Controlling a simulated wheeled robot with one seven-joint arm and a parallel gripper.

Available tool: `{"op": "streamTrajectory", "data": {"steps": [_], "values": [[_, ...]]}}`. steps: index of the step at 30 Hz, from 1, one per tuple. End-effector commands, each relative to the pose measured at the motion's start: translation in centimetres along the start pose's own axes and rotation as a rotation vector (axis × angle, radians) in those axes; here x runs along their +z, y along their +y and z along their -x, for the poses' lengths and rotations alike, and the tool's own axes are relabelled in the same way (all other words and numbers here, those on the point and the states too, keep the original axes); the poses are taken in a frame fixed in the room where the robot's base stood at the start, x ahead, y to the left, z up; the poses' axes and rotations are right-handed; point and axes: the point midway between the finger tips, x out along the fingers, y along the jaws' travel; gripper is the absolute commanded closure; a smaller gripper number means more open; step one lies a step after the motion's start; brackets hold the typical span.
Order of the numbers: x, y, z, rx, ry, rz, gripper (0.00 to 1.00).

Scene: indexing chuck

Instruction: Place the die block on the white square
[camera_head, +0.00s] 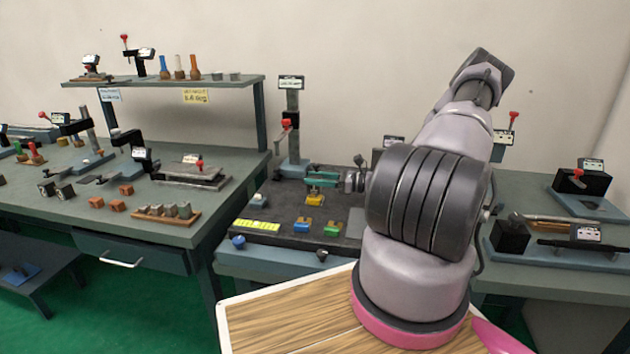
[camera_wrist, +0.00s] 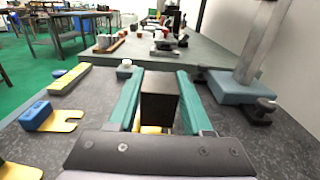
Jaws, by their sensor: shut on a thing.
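My gripper (camera_wrist: 158,103) has two teal fingers shut on a dark, brown-black block, which I take as the die block (camera_wrist: 159,100). The block stands upright between the fingers, its top facing the wrist camera. In the head view my gripper (camera_head: 322,180) is over the dark work surface (camera_head: 275,212), above a yellow piece (camera_head: 314,200). Some yellow also shows below the block in the wrist view. I cannot make out the block in the head view. I cannot clearly pick out a white square; the block and fingers hide part of the surface.
A blue piece (camera_head: 302,227) and a green piece (camera_head: 332,230) lie in front of my gripper. A yellow strip (camera_head: 257,225) and a small white-topped piece (camera_head: 258,198) are to the left. A tall post stand (camera_head: 292,130) rises behind. Bare surface lies between them.

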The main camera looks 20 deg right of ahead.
Motion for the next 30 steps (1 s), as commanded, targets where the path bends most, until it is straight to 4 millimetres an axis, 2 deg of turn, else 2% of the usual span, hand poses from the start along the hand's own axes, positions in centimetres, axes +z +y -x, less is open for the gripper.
{"op": "streamTrajectory", "data": {"steps": [25,26,27,28,30], "values": [[-1.4,0.0,-0.1,0.000,-0.003,0.001,1.00],[-1.5,0.0,0.0,0.000,-0.001,0.001,0.43],[-1.5,0.0,0.0,0.000,-0.001,0.001,0.27],[-1.5,0.0,0.0,0.000,-0.001,0.001,0.20],[-1.5,0.0,0.0,0.000,-0.001,0.001,0.20]]}}
